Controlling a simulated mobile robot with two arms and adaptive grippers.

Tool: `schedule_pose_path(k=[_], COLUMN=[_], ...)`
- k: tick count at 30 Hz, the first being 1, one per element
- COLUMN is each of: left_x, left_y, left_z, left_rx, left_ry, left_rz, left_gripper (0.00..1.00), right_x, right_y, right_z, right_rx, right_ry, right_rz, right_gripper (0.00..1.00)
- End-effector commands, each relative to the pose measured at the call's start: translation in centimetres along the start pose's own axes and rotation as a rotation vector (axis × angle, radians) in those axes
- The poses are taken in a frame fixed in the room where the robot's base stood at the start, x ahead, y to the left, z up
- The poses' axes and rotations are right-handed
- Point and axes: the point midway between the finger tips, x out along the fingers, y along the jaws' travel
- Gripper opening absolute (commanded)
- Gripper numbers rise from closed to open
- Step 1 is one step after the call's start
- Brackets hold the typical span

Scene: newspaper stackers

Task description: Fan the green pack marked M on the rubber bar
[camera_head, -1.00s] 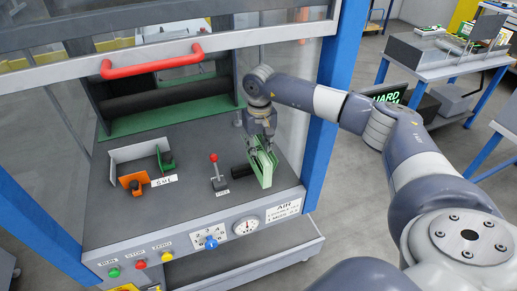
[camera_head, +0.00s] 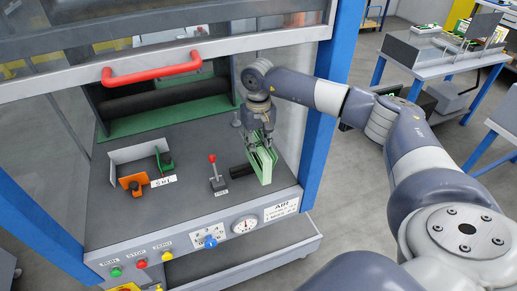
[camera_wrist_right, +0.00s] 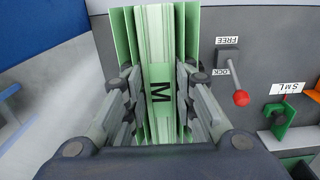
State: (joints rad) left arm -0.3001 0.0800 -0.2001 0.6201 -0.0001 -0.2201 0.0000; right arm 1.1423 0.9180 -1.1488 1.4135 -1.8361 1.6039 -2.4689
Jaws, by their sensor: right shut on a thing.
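The green pack marked M (camera_head: 264,166) stands on edge at the right front of the grey bench. My right gripper (camera_head: 261,147) is above it and shut on it. In the right wrist view the pack (camera_wrist_right: 158,40) lies between the fingers, its black M facing the camera. Its green and pale leaves show dark gaps between them at the upper end. The black rubber bar (camera_head: 239,171) lies just left of the pack; whether they touch is unclear. My left gripper is not in view.
A red-knobbed lever (camera_head: 214,172) marked FREE and LOCK stands left of the bar. Orange (camera_head: 132,184) and green (camera_head: 166,162) stops stand farther left by an S M L label. A raised guard with a red handle (camera_head: 153,67) and blue posts (camera_head: 325,110) frame the bench.

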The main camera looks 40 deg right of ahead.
Motion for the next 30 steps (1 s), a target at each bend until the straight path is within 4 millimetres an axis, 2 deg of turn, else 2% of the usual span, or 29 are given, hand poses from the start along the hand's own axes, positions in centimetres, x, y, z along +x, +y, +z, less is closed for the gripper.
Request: schedule_pose_path(k=[1,14,30], left_x=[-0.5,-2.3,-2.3], left_y=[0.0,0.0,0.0], left_z=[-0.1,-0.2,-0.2], left_rx=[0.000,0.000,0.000], left_ry=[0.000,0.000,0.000], left_rz=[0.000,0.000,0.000], left_gripper=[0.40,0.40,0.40], right_x=[-0.8,-4.1,-4.2], right_y=[0.0,0.0,0.0], right_z=[-0.1,-0.1,-0.1], right_rx=[0.000,0.000,0.000], right_ry=[0.002,0.005,0.004], right_rz=[-0.001,-0.001,-0.001], right_gripper=[0.00,0.00,0.00])
